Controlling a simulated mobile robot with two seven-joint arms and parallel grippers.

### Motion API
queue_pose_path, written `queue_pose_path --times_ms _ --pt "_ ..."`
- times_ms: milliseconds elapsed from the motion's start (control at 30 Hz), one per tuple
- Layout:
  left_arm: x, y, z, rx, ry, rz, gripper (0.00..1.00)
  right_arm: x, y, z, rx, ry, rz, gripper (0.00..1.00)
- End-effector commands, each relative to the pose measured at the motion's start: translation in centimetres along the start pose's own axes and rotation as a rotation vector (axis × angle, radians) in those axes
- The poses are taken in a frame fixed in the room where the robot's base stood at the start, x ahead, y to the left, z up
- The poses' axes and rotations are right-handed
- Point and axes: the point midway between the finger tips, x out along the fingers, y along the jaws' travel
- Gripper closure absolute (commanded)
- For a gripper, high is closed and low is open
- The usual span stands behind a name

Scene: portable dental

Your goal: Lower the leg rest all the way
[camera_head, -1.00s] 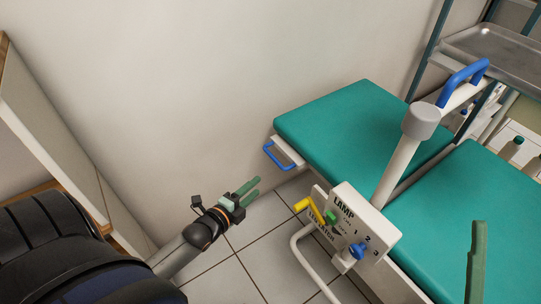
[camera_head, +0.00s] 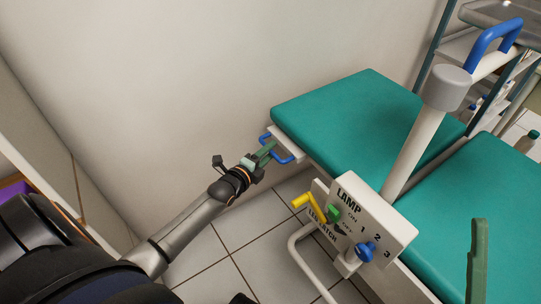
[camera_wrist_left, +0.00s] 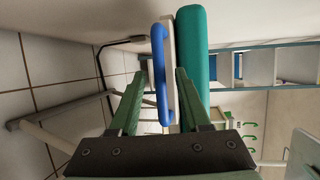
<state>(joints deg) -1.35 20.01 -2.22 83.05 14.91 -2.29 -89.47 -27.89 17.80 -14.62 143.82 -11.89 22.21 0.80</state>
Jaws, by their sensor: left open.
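The leg rest (camera_head: 350,115) is the teal pad at the far end of the chair; it looks roughly level with the seat pad. Its blue handle (camera_head: 266,138) sticks out at its left end. My left gripper (camera_head: 265,152) is at this handle, open. In the left wrist view the handle (camera_wrist_left: 160,70) lies between the two open fingers (camera_wrist_left: 160,95), and the pad edge (camera_wrist_left: 194,60) is just right of it. The yellow lever (camera_head: 305,199), at the panel lettered leg latch, points to the left. One green finger (camera_head: 477,262) of my right gripper shows at the lower right.
The white control panel (camera_head: 375,215) carries a green switch and a blue knob. A post (camera_head: 415,150) with a grey cap rises behind it. The teal seat pad (camera_head: 450,210) is at right, and a metal tray (camera_head: 500,12) at the upper right. Tiled floor lies clear below the handle.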

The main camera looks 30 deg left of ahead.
Motion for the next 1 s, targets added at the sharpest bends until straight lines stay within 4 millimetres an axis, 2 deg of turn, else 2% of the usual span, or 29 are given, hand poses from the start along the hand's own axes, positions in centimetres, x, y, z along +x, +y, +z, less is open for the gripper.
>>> queue_pose_path --times_ms 133,467,867,1000 --pt "1.04 0.03 -0.03 0.001 0.001 -0.001 0.53 -0.42 -0.29 0.49 -0.006 -0.004 -0.004 0.0" --pt "1.21 -0.04 -0.02 0.0 0.001 0.001 0.54 -0.42 -0.34 0.57 -0.006 -0.008 -0.004 0.0" --pt "1.19 -0.04 -0.03 0.0 0.001 0.0 0.99 -0.4 -0.32 0.55 -0.002 -0.008 -0.001 0.0" --pt "1.18 -0.04 -0.03 0.0 0.001 0.0 1.0 -0.39 -0.31 0.54 -0.001 -0.007 0.001 0.0"
